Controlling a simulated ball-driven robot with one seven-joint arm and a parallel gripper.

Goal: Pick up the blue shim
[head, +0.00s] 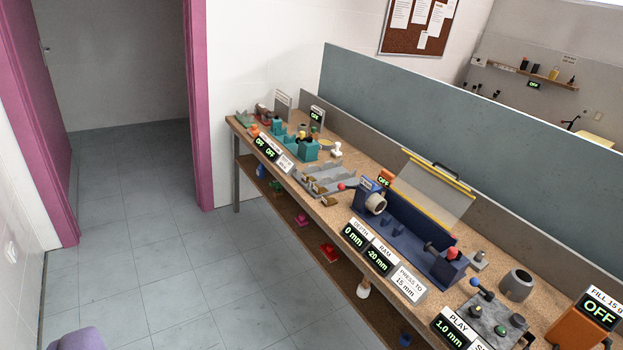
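I cannot pick out a blue shim with certainty. A small dark blue item (405,339) lies on the lower shelf near the bottom edge of the picture, too small to identify. A large blue press-like fixture (408,243) stands on the long workbench (333,213), with a clear yellow-edged guard (432,190) raised behind it. A grey plate with several knobs (493,318) sits nearer on the bench, beside a display reading PLAY 1.0 mm (457,329). My gripper is not in view.
Teal fixtures (303,147) and grey trays (327,179) stand farther along the bench. An orange box (578,327) is at the right. A teal partition (440,138) runs behind. The tiled floor (185,275) left of the bench is clear toward the pink-framed doorway. Something purple (76,342) shows at bottom left.

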